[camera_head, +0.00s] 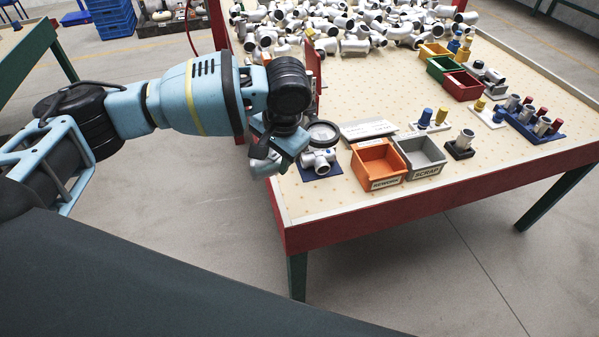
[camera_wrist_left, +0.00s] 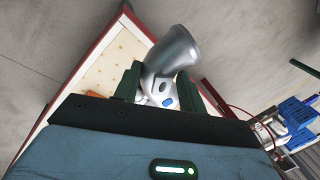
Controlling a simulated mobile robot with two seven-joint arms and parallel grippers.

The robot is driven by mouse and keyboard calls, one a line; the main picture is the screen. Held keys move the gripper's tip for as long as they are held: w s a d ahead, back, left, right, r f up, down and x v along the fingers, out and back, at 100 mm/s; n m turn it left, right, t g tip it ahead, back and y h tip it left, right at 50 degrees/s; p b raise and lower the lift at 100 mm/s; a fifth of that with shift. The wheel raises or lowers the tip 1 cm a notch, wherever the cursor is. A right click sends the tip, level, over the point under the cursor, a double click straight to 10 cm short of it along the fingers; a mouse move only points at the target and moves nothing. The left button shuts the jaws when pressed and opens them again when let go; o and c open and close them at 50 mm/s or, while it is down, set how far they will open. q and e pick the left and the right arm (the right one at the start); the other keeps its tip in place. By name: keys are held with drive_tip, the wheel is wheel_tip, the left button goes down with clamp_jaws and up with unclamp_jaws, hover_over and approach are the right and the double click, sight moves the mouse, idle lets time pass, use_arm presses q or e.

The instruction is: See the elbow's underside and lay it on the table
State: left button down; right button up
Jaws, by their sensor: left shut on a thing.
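My left gripper (camera_head: 272,155) is shut on a grey metal pipe elbow (camera_head: 262,168), held in the air at the table's left front edge. In the left wrist view the elbow (camera_wrist_left: 174,50) sits between the two green fingers, its wide end pointing up and away. The fingers and gripper body hide part of it. The table (camera_head: 420,207) has a red rim and a pale dotted top. My right gripper is in neither view.
A magnifier (camera_head: 323,132) and a white fitting (camera_head: 318,160) on a blue mat (camera_head: 322,174) are close right of my gripper. Orange rework (camera_head: 382,183) and grey scrap (camera_head: 424,172) bins stand beyond. White fittings (camera_head: 350,25) are heaped at the back.

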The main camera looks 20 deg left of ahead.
use_arm(q)
drive_tip(key=w+d+f+m+t+h, duration=0.1)
drive_tip(key=f+m, duration=0.3)
drive_tip(key=m, duration=0.4)
drive_tip(key=w+d+f+m+t+h, duration=0.1)
drive_tip(key=w+f+m, duration=0.3)
drive_tip(key=m, duration=0.4)
drive_tip(key=shift+w+d+f+m+h, duration=0.3)
drive_tip(key=shift+d+f+h, duration=0.4)
drive_tip(key=shift+d+h, duration=0.15)
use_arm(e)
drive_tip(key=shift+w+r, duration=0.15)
